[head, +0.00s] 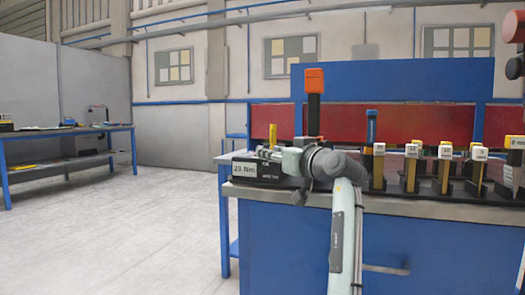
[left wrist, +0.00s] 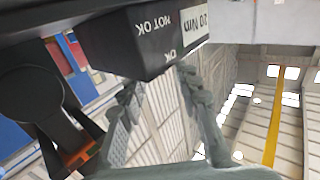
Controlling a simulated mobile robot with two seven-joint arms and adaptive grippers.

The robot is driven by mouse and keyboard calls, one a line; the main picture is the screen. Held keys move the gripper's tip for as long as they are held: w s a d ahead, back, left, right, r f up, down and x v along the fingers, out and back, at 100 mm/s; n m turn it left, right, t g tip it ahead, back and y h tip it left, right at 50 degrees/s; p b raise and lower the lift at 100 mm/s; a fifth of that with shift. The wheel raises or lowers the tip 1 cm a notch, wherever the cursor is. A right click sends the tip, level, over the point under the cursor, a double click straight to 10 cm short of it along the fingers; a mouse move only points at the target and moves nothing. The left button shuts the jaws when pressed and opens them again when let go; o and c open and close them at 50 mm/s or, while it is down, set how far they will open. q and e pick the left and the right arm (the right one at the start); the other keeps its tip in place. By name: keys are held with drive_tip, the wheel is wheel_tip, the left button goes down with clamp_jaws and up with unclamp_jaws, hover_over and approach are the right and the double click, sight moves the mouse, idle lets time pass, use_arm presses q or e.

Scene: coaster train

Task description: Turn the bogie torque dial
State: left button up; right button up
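A black box with a white "23 Nm" label (head: 246,173) sits at the left end of the bench; I cannot tell which part of it is the dial. In the left wrist view the black box (left wrist: 150,40) fills the upper middle, with "NOT OK" and "OK" on its face and an Nm label on its side. My left gripper (head: 270,154) is at the box's top right in the head view. In the left wrist view its fingers (left wrist: 157,84) are spread, with nothing seen between them, and the tips are close to the box. Contact is unclear. My right gripper is not in view.
The blue bench has a grey metal top (head: 420,207). Several yellow-and-black tools with white tags (head: 411,168) stand to the right. An orange-topped black post (head: 314,100) and a blue-topped tool (head: 371,135) stand behind my arm. The floor at left is clear.

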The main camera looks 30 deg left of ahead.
use_arm(q)
drive_tip(key=shift+x, duration=2.75)
drive_tip(key=shift+d, duration=0.1)
clamp_jaws()
